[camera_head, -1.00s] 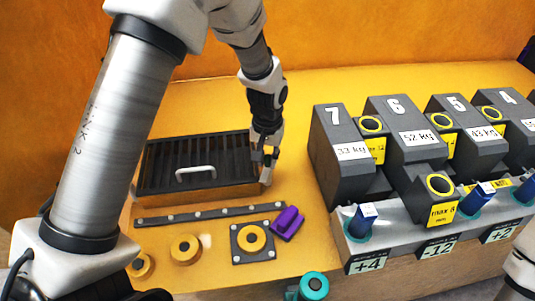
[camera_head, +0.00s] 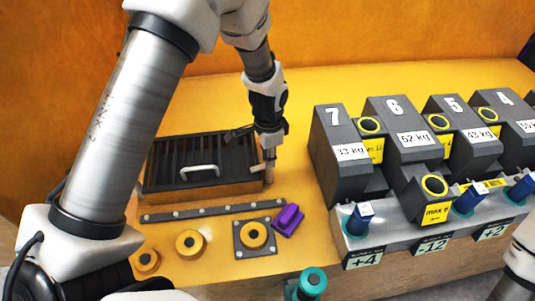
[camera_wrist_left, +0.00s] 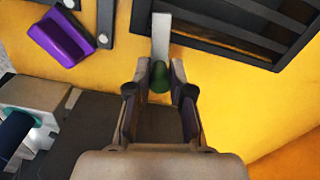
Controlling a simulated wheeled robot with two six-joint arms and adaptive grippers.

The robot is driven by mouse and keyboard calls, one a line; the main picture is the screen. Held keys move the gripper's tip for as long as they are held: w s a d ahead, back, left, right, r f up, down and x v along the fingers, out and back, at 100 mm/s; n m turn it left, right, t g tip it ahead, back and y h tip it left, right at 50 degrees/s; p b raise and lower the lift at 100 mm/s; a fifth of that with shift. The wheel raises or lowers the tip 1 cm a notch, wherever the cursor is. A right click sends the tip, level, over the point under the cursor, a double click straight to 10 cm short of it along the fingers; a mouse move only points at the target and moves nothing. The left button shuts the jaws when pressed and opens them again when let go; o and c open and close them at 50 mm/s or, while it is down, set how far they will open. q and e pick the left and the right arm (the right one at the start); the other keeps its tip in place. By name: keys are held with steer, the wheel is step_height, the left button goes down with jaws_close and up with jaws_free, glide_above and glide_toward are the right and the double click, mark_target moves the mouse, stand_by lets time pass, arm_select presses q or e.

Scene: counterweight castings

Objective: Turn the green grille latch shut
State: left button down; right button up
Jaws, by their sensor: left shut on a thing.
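The dark slatted grille (camera_head: 165,178) with a white handle (camera_head: 200,170) lies at the left of the yellow surface in the head view. Its dark frame also shows in the wrist view (camera_wrist_left: 230,37). There, a green rounded latch knob (camera_wrist_left: 159,77) sits between the fingertips of my left gripper (camera_wrist_left: 160,85). A pale grey bar (camera_wrist_left: 161,38) runs from behind the knob toward the grille's edge. My left gripper (camera_head: 269,165) points down at the grille's right end and is shut on the green latch. In the head view the gripper hides most of the latch.
A purple block (camera_head: 288,220) lies in front of the gripper, beside a yellow ring on a square plate (camera_head: 254,236). A flat riveted bar (camera_head: 210,212) lies before the grille. Dark numbered castings (camera_head: 340,150) stand to the right. Yellow surface is clear behind the grille.

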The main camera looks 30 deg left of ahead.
arm_select(q)
steer(key=shift+w+m, duration=0.15)
steer(key=shift+m, duration=1.05)
steer(key=c, duration=1.2)
jaws_free()
steer(key=shift+o, duration=0.9)
steer(key=shift+w+d, duration=0.1)
steer(key=shift+d, duration=0.15)
steer(key=shift+a+r, duration=0.1)
steer(key=shift+r, duration=0.15)
step_height(320, 180, up, 11)
steer(key=shift+r, duration=0.2)
